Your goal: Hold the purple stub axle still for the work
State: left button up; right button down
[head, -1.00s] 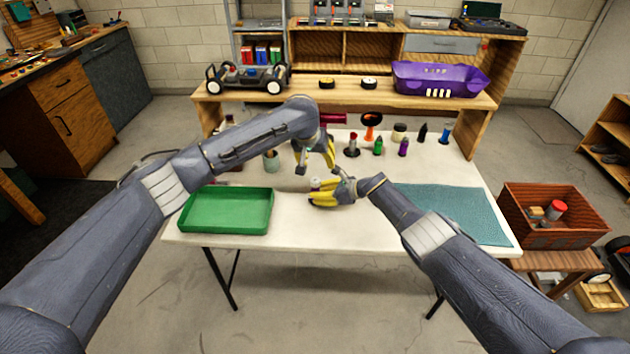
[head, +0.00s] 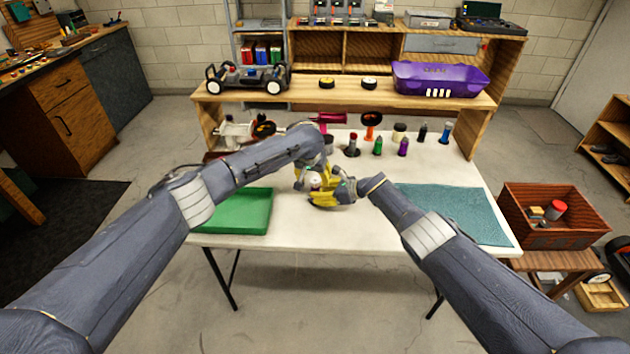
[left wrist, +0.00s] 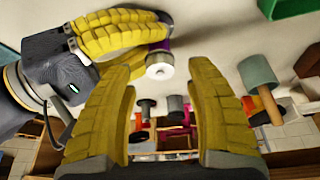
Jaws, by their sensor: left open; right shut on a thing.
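The purple stub axle (left wrist: 160,46), with a pale round end facing the camera, shows in the left wrist view. My right gripper (left wrist: 150,30) is shut on it from the left, its yellow fingers hiding part of it. In the head view only a small pale and purple bit of the stub axle (head: 315,182) shows between the grippers. My left gripper (left wrist: 160,78) is open and empty. Its fingertips point toward the pale end, one on each side of it in the picture; I cannot tell how large the gap is. The left gripper (head: 312,176) is close to the right gripper (head: 324,197) in the head view.
A green tray (head: 235,228) lies at the table's left and a teal mat (head: 455,214) at its right. The table's front middle (head: 320,233) is clear.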

aim_at(315, 182)
pick_arm(q)
jog(key=shift+x, duration=1.15)
grip_shut()
